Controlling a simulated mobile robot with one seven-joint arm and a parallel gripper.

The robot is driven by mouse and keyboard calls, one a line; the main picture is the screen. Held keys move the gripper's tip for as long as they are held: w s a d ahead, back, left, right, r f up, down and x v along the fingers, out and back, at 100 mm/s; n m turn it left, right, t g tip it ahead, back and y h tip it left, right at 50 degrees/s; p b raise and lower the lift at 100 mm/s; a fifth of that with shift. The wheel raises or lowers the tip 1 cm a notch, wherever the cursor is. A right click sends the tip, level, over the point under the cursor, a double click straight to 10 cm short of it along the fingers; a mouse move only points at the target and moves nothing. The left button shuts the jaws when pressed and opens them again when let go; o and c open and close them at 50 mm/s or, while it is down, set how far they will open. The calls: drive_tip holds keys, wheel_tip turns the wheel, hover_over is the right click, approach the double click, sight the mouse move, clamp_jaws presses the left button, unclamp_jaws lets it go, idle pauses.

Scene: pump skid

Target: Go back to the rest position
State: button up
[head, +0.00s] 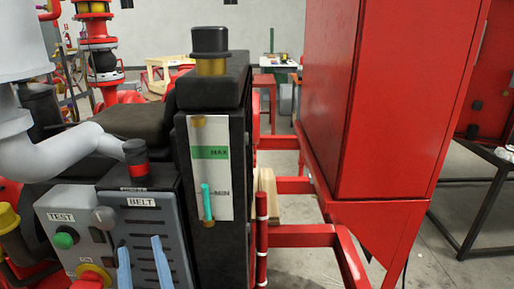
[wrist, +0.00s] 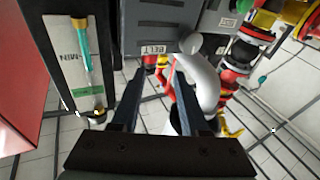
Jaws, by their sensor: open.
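My gripper (wrist: 155,88) shows in the wrist view with its two dark fingers apart and nothing between them. Beyond the fingers is the grey box with the BELT label (wrist: 155,48), which appears upside down there. In the head view the same grey belt box (head: 148,225) stands at the lower left, with a red and black cap above it. The rest position is not marked in either view.
A black tank with a MAX/MIN level gauge (head: 211,165) stands beside the belt box; the gauge also shows in the wrist view (wrist: 75,65). A large red cabinet (head: 385,100) on a red frame fills the right. A TEST panel (head: 65,225) is at lower left.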

drive_tip(key=w+d+r+m+t+h+p, duration=0.1)
drive_tip(key=d+r+t, duration=0.25)
drive_tip(key=r, duration=0.65)
drive_tip(key=d+r+m+t+h+p, duration=0.15)
drive_tip(key=d+r, duration=0.35)
drive_tip(key=r, duration=0.6)
drive_tip(key=s+d+r+m+t+h+p, duration=0.1)
drive_tip(key=s+d+r+m+t+h, duration=0.1)
drive_tip(key=r, duration=0.6)
drive_tip(key=s+d+r+m+t+h+p, duration=0.1)
drive_tip(key=s+d+r+m+t+h, duration=0.1)
drive_tip(key=r, duration=0.6)
drive_tip(key=s+d+t+h, duration=0.1)
drive_tip(key=s+d+h, duration=0.1)
drive_tip(key=d+h, duration=0.1)
drive_tip(key=shift+s+d+r, duration=0.2)
drive_tip(key=shift+d+r, duration=0.15)
drive_tip(key=shift+d, duration=0.55)
